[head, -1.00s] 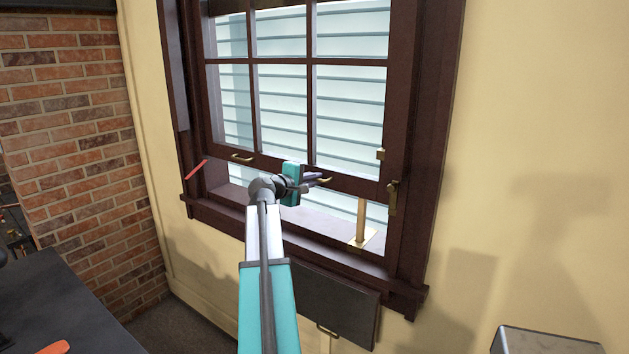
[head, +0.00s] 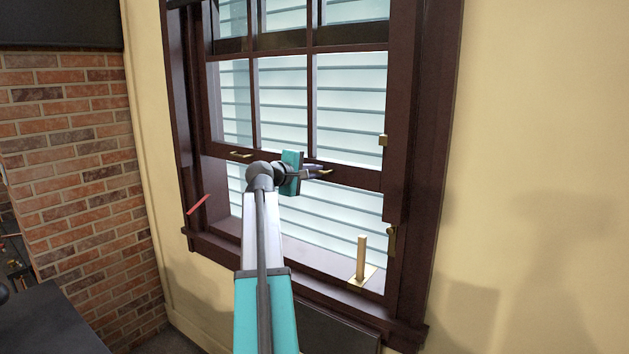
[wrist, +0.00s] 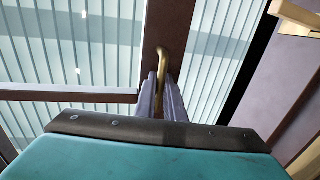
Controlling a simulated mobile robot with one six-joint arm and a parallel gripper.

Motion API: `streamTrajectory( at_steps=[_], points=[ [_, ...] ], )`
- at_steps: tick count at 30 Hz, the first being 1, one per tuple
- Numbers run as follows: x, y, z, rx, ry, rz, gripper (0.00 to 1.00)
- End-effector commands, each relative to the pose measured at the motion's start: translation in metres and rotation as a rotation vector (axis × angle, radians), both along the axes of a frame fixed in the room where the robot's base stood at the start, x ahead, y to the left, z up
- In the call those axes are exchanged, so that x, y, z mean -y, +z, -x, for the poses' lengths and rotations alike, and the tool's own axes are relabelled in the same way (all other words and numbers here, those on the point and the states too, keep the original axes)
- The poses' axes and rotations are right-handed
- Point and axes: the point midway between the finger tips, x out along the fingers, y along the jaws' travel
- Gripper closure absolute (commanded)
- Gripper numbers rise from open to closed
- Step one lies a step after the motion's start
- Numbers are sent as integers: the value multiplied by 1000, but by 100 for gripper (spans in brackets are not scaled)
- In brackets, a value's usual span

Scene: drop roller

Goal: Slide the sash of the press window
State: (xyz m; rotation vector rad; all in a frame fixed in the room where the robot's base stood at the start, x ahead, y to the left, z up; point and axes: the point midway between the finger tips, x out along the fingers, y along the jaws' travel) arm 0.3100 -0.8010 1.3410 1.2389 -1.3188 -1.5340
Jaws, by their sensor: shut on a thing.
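The window's dark brown lower sash (head: 285,170) is raised, with an open gap between its bottom rail and the sill. Two brass pulls sit on that rail. My gripper (head: 320,173) is shut on the right-hand brass pull (wrist: 160,62); its fingers close on the pull in the wrist view. The left-hand brass pull (head: 241,154) is free. My gripper partly hides the right-hand pull in the head view.
A wooden peg (head: 361,258) stands upright on a brass plate on the sill's right end. A brass latch (head: 391,238) is on the right jamb. A red strip (head: 198,204) shows at the left jamb. A brick wall (head: 75,150) stands left.

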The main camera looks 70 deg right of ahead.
Motion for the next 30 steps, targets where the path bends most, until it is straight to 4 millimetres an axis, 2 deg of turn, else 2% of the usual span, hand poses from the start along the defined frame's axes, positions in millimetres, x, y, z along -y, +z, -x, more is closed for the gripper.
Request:
streamTrajectory(
  at_steps=[9,10,11,23,30],
  points=[
    [0,0,-1,2,2,-1,100],
    [0,0,-1,1,1,-1,88],
    [0,0,-1,1,1,-1,83],
    [-2,0,0,1,0,-1,83],
    [-21,3,-4,1,0,0,83]
  ],
)
